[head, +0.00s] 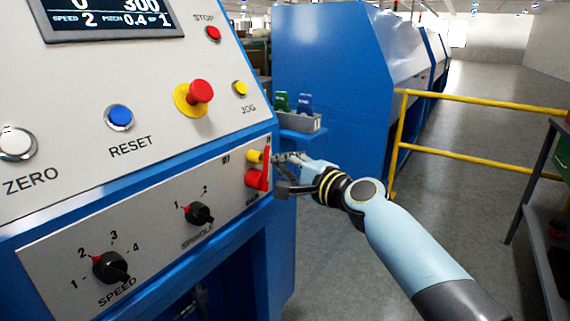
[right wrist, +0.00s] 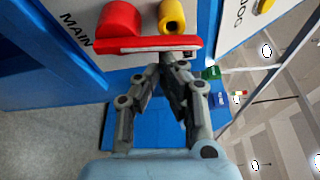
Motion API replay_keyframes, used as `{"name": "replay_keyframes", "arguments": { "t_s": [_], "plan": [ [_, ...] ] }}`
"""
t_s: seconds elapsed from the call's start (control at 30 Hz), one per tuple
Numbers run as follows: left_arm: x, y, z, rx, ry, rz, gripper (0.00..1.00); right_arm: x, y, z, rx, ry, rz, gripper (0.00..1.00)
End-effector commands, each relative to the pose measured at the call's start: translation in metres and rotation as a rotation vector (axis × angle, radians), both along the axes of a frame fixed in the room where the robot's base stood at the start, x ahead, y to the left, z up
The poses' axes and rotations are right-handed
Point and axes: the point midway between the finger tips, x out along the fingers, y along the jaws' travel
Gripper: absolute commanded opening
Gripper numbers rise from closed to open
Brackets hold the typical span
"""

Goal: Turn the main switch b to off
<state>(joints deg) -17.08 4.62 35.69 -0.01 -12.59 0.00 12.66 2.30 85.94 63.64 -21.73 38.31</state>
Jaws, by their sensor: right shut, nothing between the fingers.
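The main switch (head: 266,171) is at the right end of the lower panel, with a red round body, a yellow round part beside it and a long red handle bar. In the head view the bar stands nearly upright. In the right wrist view the red handle bar (right wrist: 150,46) runs across the top, next to the word MAIN. My right gripper (head: 279,166) is shut and empty, just right of the bar. In the right wrist view its fingertips (right wrist: 177,57) meet at the bar's edge; I cannot tell whether they touch. My left gripper is not in view.
The panel holds a red stop knob (head: 199,92), a blue reset button (head: 119,117), and black speed (head: 109,266) and spindle (head: 199,213) dials. A small grey tray (head: 304,123) sits behind my gripper. A yellow railing (head: 480,101) stands at right.

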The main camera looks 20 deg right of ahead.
Motion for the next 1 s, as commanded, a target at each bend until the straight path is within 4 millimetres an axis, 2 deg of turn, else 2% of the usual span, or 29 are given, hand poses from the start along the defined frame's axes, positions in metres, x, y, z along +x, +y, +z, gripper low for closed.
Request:
{"name": "replay_keyframes", "arguments": {
  "t_s": [0.77,1.0],
  "plan": [
    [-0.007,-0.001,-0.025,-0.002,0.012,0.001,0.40,-0.003,0.004,0.002,-0.099,-0.078,0.002,0.00],
    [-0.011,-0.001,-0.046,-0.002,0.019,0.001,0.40,-0.005,0.007,0.001,-0.174,-0.137,0.002,0.00]
  ]
}}
